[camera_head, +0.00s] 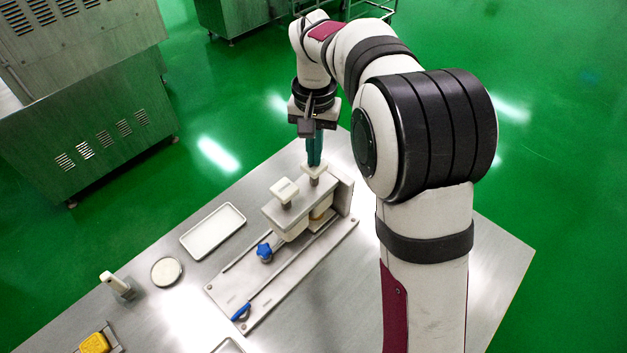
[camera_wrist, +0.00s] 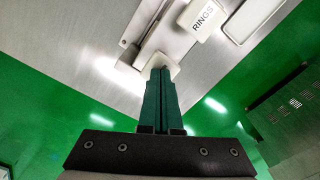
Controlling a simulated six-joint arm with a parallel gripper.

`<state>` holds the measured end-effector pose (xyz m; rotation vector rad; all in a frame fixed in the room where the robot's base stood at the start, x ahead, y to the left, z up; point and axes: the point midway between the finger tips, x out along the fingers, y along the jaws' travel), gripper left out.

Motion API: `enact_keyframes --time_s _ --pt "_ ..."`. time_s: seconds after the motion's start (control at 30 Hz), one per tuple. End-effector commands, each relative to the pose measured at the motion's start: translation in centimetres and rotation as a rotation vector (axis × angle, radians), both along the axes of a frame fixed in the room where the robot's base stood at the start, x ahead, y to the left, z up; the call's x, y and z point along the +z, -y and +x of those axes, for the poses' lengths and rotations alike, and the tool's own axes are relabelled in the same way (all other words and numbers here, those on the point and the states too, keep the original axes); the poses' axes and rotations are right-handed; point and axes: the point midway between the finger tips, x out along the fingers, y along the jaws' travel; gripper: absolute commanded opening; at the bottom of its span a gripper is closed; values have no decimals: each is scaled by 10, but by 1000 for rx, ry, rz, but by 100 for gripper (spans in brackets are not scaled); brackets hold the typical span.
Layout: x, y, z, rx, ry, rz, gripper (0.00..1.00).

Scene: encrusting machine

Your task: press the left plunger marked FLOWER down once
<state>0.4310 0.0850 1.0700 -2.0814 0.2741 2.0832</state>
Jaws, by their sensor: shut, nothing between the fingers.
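A machine block (camera_head: 290,222) on the steel table carries two plungers with pale square caps. The cap marked RINGS (camera_wrist: 195,20) is readable in the wrist view; in the head view it is the nearer cap (camera_head: 284,190), standing free. The other plunger (camera_head: 316,171) is beyond it; in the wrist view its cap (camera_wrist: 160,64) is left of RINGS. Its marking is hidden, so I cannot read FLOWER. My gripper (camera_head: 314,163) points down with its green fingers shut and empty. The fingertips (camera_wrist: 160,72) overlap this cap; I cannot tell whether they press it.
A blue knob (camera_head: 264,252) and a blue-ended lever (camera_head: 241,312) are on the machine's base plate. A white tray (camera_head: 212,231), a round dish (camera_head: 166,271), a pale upright piece (camera_head: 115,285) and a yellow item (camera_head: 95,343) are to the left.

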Motion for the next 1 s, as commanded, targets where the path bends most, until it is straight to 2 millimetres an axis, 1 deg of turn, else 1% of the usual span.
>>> enact_keyframes --time_s 0.1,0.43,0.57,0.9,0.97,1.0 --pt "12 0 0 -1 1 1 0" --pt "43 0 0 0 2 0 0" --pt "47 0 0 -1 1 1 0" --pt "47 0 0 -1 1 1 0" --pt "50 2 -5 -5 1 3 0" --pt "55 7 -16 -13 0 9 0"
